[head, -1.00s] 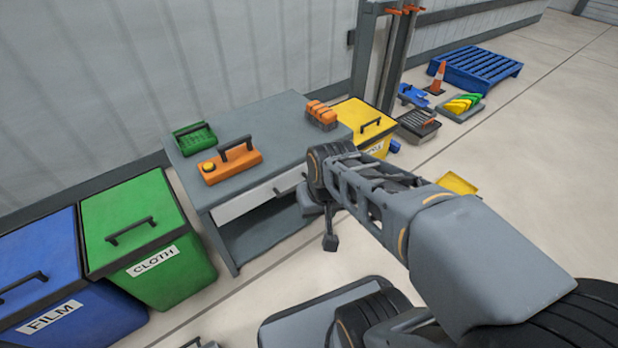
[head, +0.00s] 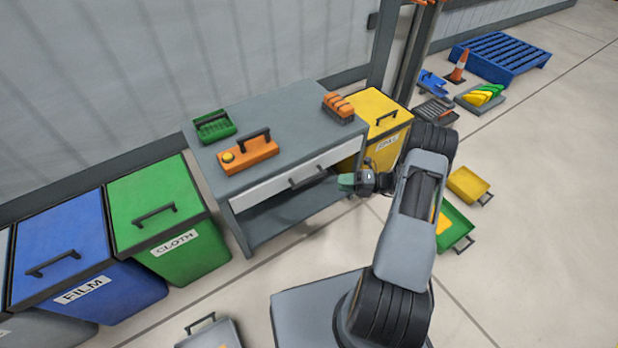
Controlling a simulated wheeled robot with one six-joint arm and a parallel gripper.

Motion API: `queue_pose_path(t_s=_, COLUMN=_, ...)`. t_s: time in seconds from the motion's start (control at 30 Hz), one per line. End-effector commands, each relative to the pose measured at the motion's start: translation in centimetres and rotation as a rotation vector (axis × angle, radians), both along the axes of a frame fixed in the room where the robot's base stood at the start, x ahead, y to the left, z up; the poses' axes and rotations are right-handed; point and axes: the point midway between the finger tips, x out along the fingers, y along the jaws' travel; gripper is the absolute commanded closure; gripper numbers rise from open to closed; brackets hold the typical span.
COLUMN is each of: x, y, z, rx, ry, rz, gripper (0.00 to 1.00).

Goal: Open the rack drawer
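The grey rack (head: 290,119) stands against the wall. Its light drawer (head: 262,191) sits under the top and looks shut, with a dark bar handle (head: 309,178) toward its right part. My gripper (head: 346,182) is just right of the handle, in front of the drawer's right end, and looks apart from it. Its greenish tip points left toward the handle. The fingers are too small to tell whether they are open or shut.
Green (head: 157,197), blue (head: 62,242) and yellow (head: 383,108) bins flank the rack. Yellow (head: 467,184) and green (head: 454,223) trays lie on the floor at right.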

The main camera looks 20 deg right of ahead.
Motion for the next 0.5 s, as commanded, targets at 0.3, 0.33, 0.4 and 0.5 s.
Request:
queue_pose_path(t_s=0.3, x=0.4, y=-1.0, z=-2.6, rx=0.162, ry=0.135, rz=-0.129, gripper=0.62)
queue_pose_path(t_s=0.33, x=0.6, y=-0.8, z=-2.7, rx=0.164, ry=0.137, rz=-0.130, gripper=0.62)
queue_pose_path(t_s=0.4, x=1.1, y=0.2, z=-2.8, rx=0.166, ry=0.138, rz=-0.130, gripper=0.62)
queue_pose_path(t_s=0.5, x=1.9, y=1.9, z=-2.8, rx=0.165, ry=0.138, rz=-0.128, gripper=0.62)
